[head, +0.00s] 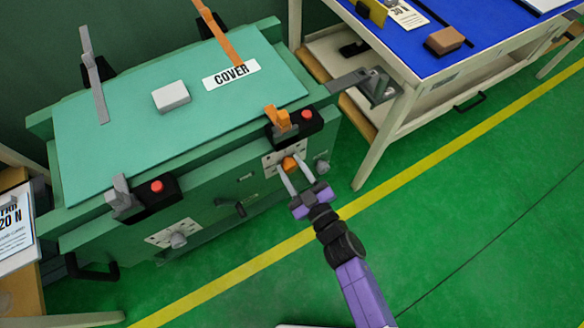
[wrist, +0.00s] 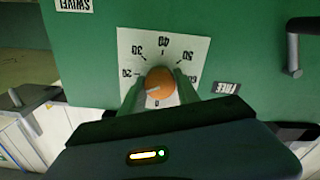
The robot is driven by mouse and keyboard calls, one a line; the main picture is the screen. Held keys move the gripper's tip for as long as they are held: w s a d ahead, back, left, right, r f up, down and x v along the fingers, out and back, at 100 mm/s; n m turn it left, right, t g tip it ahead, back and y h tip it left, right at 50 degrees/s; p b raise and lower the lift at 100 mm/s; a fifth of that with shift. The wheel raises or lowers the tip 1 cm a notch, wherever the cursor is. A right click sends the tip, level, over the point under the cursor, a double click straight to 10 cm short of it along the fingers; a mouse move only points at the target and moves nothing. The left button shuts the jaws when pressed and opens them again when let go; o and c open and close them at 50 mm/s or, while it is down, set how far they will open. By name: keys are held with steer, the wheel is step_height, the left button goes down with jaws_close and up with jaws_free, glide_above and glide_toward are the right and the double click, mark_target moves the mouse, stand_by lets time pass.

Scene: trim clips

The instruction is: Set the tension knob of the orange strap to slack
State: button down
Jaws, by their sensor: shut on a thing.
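The orange tension knob (head: 289,164) sits on a white dial plate on the front of the green cabinet, below the orange clip (head: 281,119). My gripper (head: 288,173) is shut on the knob, one finger on each side. The wrist view shows the knob (wrist: 161,82) between the fingers, against a dial plate (wrist: 150,42) with numbers around it. A pale mark on the knob points to the lower left in that view; the exact setting is unclear. The orange strap (head: 217,29) lies over the back of the cover, near the COVER label.
The green cover (head: 120,145) bears a grey block (head: 171,96). Another grey knob (head: 321,167) is close right of my gripper. A blue-topped bench (head: 400,45) stands right; green floor is open in front.

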steer(key=n+b, duration=0.2)
steer(key=n, duration=0.4)
steer(key=shift+f, duration=0.1)
steer(key=n+b, duration=0.1)
steer(key=n, duration=0.5)
steer(key=shift+b, duration=0.4)
steer(key=shift+n, duration=0.3)
steer(key=c, duration=0.9)
jaws_free()
steer(key=v, duration=0.8)
steer(key=shift+p, duration=0.35)
